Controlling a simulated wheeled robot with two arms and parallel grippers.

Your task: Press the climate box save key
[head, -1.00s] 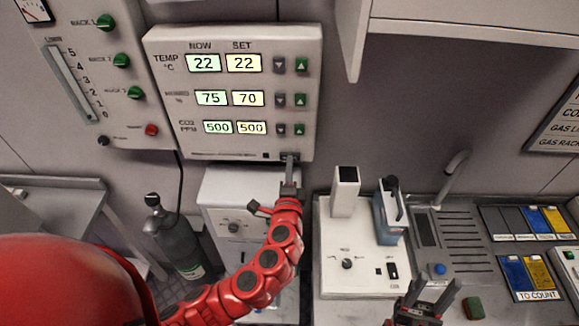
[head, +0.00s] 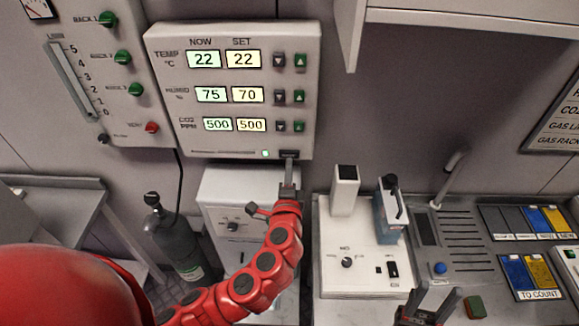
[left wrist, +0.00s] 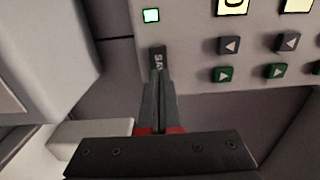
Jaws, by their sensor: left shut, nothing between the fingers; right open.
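The climate box (head: 300,120) is a pale wall panel with NOW and SET displays reading 22/22, 75/70 and 500/500. Its dark save key (head: 289,153) sits at the bottom right edge; in the left wrist view the key (left wrist: 158,58) shows part of its lettering. A small green light (head: 265,153) is lit beside it, also in the left wrist view (left wrist: 151,15). My left gripper (head: 288,163) is shut and empty, its tips at the key and seemingly touching it. My right gripper (head: 434,294) is open and empty at the lower right, partly cut off.
Grey and green arrow keys (head: 300,96) sit above the save key. A rack panel with green knobs (head: 122,58) is to the left. Below are a gas bottle (head: 176,240), a white bench device (head: 350,270) and colored cards (head: 530,275). An overhead cabinet (head: 450,25) is at upper right.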

